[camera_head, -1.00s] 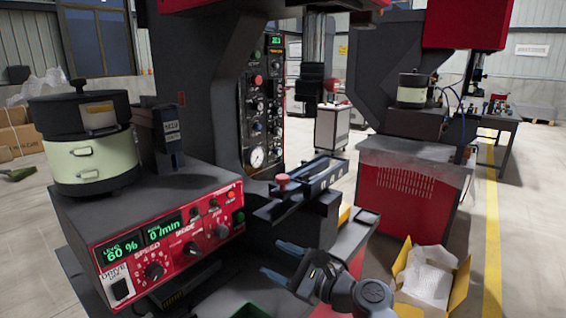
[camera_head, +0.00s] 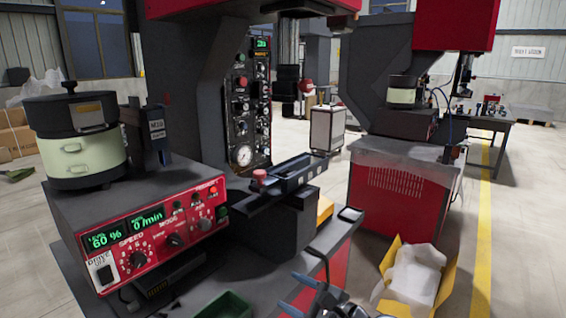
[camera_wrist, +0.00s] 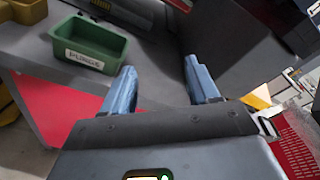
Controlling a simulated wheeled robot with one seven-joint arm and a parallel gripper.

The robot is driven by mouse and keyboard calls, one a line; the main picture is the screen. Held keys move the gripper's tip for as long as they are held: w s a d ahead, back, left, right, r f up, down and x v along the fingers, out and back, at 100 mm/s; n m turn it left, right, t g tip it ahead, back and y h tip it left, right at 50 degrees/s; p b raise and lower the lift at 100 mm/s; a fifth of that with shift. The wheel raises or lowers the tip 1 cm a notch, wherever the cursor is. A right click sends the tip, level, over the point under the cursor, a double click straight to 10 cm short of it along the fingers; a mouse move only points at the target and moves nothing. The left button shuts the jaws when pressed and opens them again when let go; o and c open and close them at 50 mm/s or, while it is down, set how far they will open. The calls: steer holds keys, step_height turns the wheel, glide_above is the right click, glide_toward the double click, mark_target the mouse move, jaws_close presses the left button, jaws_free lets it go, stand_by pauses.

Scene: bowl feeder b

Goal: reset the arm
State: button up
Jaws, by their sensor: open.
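My gripper (camera_head: 298,293) is at the bottom edge of the head view, low in front of the grey bench of the machine, and partly cut off by the frame. In the wrist view my gripper (camera_wrist: 160,85) shows two blue fingers set wide apart with nothing between them. The fingers point toward the grey bench top (camera_wrist: 150,65).
A green bin (camera_wrist: 90,45) with a label stands on the bench, also in the head view (camera_head: 226,305). The red control box (camera_head: 150,240) carries the bowl feeder (camera_head: 82,155). An open yellow-flapped carton (camera_head: 440,285) stands on the floor right of the bench.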

steer(key=s+d+f+n+h, duration=0.3)
steer(key=s+d+f+h, duration=0.3)
steer(key=s+d+f, duration=0.7)
steer(key=s+d+n+t+h, duration=0.1)
steer(key=s+d+n+h, duration=0.25)
steer(key=s, duration=1.15)
steer(key=s+d+r+n+t+h, duration=0.1)
steer(key=s+d+r+n, duration=0.15)
steer(key=s, duration=0.35)
steer(key=s+d+r+n+h, duration=0.1)
steer(key=s+r+n, duration=0.25)
steer(key=s, duration=0.25)
steer(key=s+a+r+n+t, duration=0.1)
steer(key=s+r+n, duration=0.5)
steer(key=s+r, duration=0.4)
step_height(320, 180, up, 5)
steer(key=shift+s+a+f+t+h, duration=0.15)
steer(key=shift+s+f+t+h, duration=0.1)
steer(key=shift+t+h, duration=0.15)
stand_by(2.3)
